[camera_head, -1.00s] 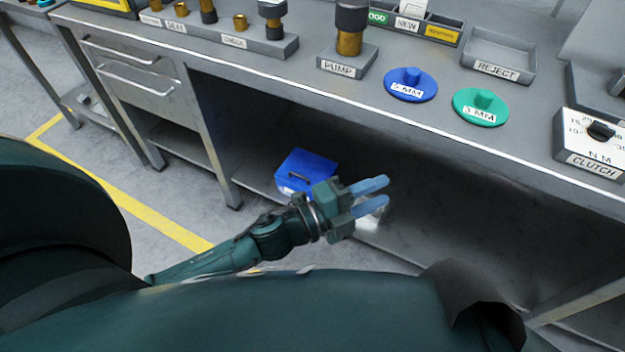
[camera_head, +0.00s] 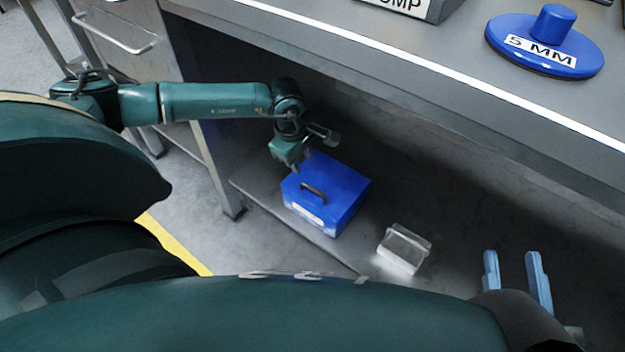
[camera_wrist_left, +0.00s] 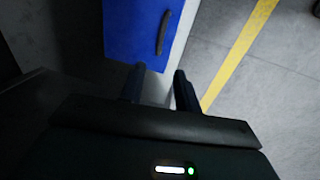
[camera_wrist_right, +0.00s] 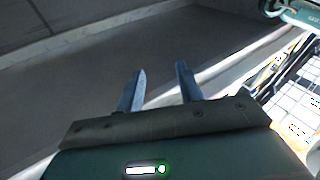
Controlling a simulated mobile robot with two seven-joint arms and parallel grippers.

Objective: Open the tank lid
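A blue box (camera_head: 325,195) with a dark handle on its top stands on the low shelf under the bench. A small clear container (camera_head: 403,248) stands to its right. I cannot tell from any label which is the tank. My left gripper (camera_head: 305,158) hangs over the far edge of the blue box, fingers downward. The left wrist view shows the blue box (camera_wrist_left: 135,30) and its handle (camera_wrist_left: 164,32) ahead of the open, empty fingers (camera_wrist_left: 158,80). My right gripper (camera_head: 512,256) is open and empty, right of the clear container.
The bench top (camera_head: 400,30) overhangs the shelf. On it sits a blue disc (camera_head: 540,62) marked 5 MM, beside a block (camera_head: 408,8) whose label is partly cut off. A drawer cabinet (camera_head: 150,50) stands at the left. The shelf (camera_wrist_right: 170,45) looks bare before my right gripper.

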